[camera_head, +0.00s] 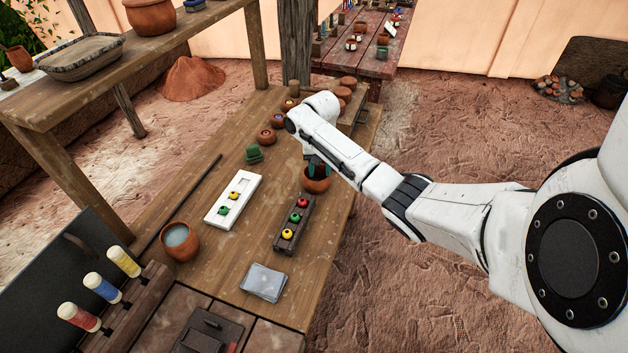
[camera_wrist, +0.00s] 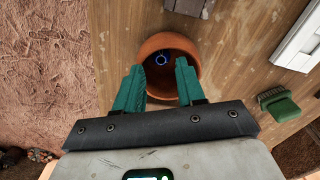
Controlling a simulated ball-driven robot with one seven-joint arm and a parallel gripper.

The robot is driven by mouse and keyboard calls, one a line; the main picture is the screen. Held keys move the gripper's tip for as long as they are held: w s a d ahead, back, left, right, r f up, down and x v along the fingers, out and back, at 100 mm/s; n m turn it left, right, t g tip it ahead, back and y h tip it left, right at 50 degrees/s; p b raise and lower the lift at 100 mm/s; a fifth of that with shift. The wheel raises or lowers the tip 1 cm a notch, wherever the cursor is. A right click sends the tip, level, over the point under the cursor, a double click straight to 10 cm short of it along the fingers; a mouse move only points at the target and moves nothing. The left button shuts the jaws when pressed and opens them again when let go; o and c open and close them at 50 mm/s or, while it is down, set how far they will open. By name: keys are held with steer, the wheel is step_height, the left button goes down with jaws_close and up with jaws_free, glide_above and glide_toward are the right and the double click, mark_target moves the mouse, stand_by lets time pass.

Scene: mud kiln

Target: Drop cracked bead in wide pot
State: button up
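The wide pot (camera_head: 317,185) is a round terracotta bowl on the wooden workbench, near its right edge. It also shows in the wrist view (camera_wrist: 190,44), just beyond my fingertips. Inside it is a small dark round thing with a bluish ring (camera_wrist: 162,60), which looks like a bead; I cannot make out a crack. My gripper (camera_wrist: 159,78) has its green fingers spread apart over the near side of the pot, with nothing held between them. In the head view my gripper (camera_head: 318,164) is just above the pot, partly hidden by my arm.
A white tray (camera_head: 217,214) holds a yellow and a green bead. A dark tray (camera_head: 281,243) holds red, green and yellow beads. A green brush (camera_head: 254,155), small clay bowls (camera_head: 266,137) and a water cup (camera_head: 180,242) stand on the bench. A raised shelf (camera_head: 150,50) is at left.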

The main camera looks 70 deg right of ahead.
steer(key=o, duration=0.3)
step_height(320, 180, up, 11)
steer(key=b, duration=0.1)
stand_by(0.5)
steer(key=shift+f, duration=0.15)
